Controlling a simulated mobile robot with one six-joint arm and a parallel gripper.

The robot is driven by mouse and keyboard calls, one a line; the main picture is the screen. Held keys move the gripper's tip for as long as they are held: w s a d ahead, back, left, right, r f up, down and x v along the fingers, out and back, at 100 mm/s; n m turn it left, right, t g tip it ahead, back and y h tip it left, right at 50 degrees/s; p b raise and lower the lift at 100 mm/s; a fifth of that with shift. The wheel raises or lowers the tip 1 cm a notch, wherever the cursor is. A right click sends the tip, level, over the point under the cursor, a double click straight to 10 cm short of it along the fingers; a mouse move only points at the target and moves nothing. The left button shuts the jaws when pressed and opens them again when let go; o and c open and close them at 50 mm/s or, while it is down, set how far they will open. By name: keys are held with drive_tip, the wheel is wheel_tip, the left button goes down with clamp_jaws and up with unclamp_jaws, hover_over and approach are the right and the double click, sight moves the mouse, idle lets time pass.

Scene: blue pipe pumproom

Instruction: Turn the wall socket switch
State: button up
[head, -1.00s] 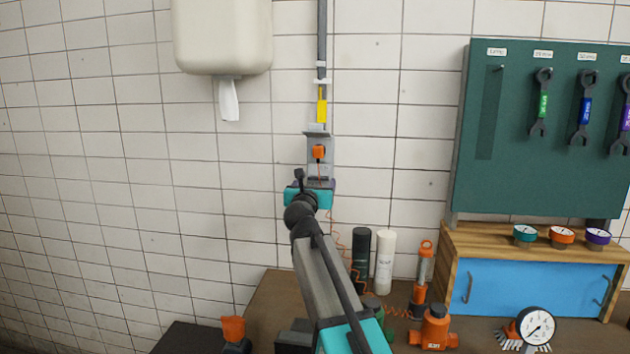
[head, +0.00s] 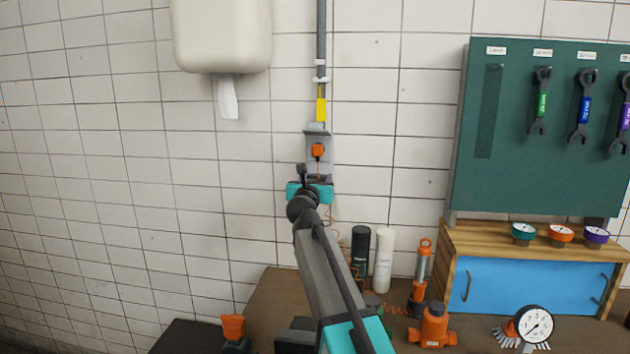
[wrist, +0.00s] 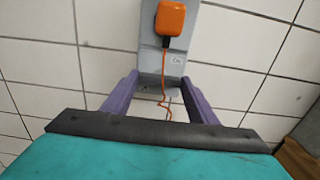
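The grey wall socket (head: 312,163) is mounted on the tiled wall at the lower end of a conduit, with an orange plug (head: 318,150) in it. In the wrist view the socket (wrist: 150,60) shows upper centre, with the orange plug (wrist: 172,20) above a small label that seems to read "On". An orange cord hangs from the plug. The switch itself cannot be clearly made out. My gripper (wrist: 160,80) is open, its purple fingers apart on either side of the socket's lower end. In the head view my gripper (head: 319,179) is just below the plug, partly hidden by my wrist.
A paper dispenser (head: 222,35) hangs at upper left. Dark and white cylinders (head: 384,260), an orange tool (head: 420,275) and a gauge (head: 534,325) stand on the bench below. A green wrench board (head: 530,190) is at right.

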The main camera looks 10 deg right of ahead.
drive_tip(key=shift+r+n+p, duration=0.2)
drive_tip(key=shift+n+p, duration=0.5)
drive_tip(key=shift+p, duration=0.75)
drive_tip(key=shift+n+p, duration=0.5)
drive_tip(key=shift+p, duration=0.4)
drive_tip(key=n+p, duration=0.4)
drive_tip(key=p, duration=0.2)
drive_tip(key=shift+a, duration=0.1)
drive_tip(key=n+p, duration=0.2)
drive_tip(key=p, duration=0.1)
drive_tip(key=shift+n, duration=0.4)
drive_tip(key=shift+f+n+p, duration=0.2)
drive_tip(key=shift+n+p, duration=0.45)
drive_tip(key=shift+n, duration=0.75)
drive_tip(key=o, duration=1)
drive_tip(key=shift+o, duration=0.2)
